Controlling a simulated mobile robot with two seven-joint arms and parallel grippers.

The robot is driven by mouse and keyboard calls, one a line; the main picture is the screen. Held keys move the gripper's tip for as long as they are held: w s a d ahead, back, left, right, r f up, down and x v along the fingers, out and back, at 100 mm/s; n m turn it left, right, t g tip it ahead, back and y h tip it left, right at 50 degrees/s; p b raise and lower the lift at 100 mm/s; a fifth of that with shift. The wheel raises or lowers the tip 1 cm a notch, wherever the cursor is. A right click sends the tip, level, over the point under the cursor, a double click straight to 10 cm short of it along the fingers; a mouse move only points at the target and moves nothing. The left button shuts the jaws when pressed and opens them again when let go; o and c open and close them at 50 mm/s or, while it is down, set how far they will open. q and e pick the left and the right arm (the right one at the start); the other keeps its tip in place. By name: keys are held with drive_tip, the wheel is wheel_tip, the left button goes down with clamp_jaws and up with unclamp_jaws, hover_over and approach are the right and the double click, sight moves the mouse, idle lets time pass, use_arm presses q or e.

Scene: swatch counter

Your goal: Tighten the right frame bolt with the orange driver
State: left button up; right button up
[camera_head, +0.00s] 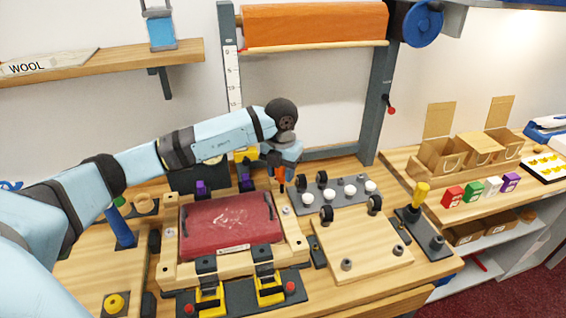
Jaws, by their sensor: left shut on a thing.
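My left arm reaches in from the left, and its gripper (283,160) points down above the back right corner of the wooden frame. It is shut on the orange driver (279,173), of which a short orange part and a dark lower end show below the fingers. The wooden frame (292,246) surrounds a dark red pad. A small light bolt head (285,211) shows on the frame's right side, a little below the driver. I cannot tell whether the driver's tip touches anything. My right gripper is not in view.
Yellow toggle clamps (268,287) stand at the frame's front edge. Right of the frame are a grey plate with white knobs (345,192) and a wooden board (360,250) with black wheels. A yellow-handled tool (421,193) stands upright farther right. An orange roll (315,24) hangs behind.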

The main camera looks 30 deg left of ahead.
use_arm(q)
drive_tip(key=shift+w+d, duration=0.5)
drive_tip(key=shift+d, duration=0.05)
drive_tip(key=shift+s+a+f+b, duration=0.1)
drive_tip(key=shift+s+f+b, duration=0.1)
drive_tip(key=shift+f+b, duration=0.45)
drive_tip(key=shift+w+f+b, duration=0.1)
drive_tip(key=shift+f+b, duration=1.05)
drive_tip(key=shift+f, duration=1.25)
drive_tip(key=shift+f+b, duration=0.45)
drive_tip(key=shift+f, duration=0.1)
drive_tip(key=shift+f, duration=0.3)
drive_tip(key=shift+b, duration=0.3)
